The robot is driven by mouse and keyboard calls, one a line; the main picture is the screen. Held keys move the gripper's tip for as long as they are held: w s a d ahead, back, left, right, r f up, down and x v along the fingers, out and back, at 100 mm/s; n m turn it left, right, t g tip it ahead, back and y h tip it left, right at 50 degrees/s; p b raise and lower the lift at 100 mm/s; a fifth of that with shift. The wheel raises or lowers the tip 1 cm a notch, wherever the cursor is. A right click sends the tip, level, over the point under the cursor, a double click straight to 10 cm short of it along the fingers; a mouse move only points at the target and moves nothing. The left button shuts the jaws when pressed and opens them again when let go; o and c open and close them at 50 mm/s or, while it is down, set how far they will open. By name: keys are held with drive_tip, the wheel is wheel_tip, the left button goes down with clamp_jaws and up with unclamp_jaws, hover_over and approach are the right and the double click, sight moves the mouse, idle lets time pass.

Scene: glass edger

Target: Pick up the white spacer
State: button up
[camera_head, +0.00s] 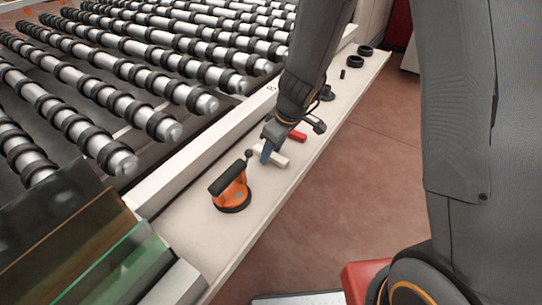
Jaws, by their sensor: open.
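The white spacer (274,158) is a short pale bar lying on the cream ledge (203,238) beside the rollers. My gripper (284,144) comes down from above, just over the spacer. One blue-grey finger shows at the spacer's left part and hides a bit of it. The gripper is open and I see nothing held in it. Whether a finger touches the spacer cannot be told from this view.
A red bar (298,135) lies just behind the spacer. An orange suction cup with a black handle (231,190) stands in front of it. Black rings (355,62) lie farther back. Rollers (120,100) run along the left; glass (115,268) stands at front left.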

clamp_jaws()
